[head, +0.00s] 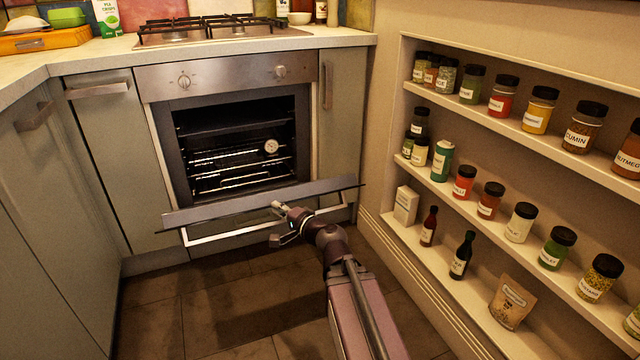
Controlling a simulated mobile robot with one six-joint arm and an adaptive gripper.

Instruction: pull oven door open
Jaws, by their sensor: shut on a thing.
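The oven (238,127) stands under the hob, between grey cabinet fronts. Its door (335,185) is tilted down and out, hinged at the bottom, and its upper edge faces me. The dark oven inside shows, with wire racks (240,163) and a round dial (271,146). The door's light bar handle (215,237) runs along the front of the door. My gripper (281,222) comes in from the lower right and is shut on the handle, right of its middle. The exact finger contact is small and partly hidden by the gripper itself.
A recessed wall shelf (440,100) with several spice jars and bottles stands close on the right, beside my arm. Cabinets with handles (98,89) are on the left. The tiled floor (225,310) before the oven is clear. The counter holds a hob (210,30).

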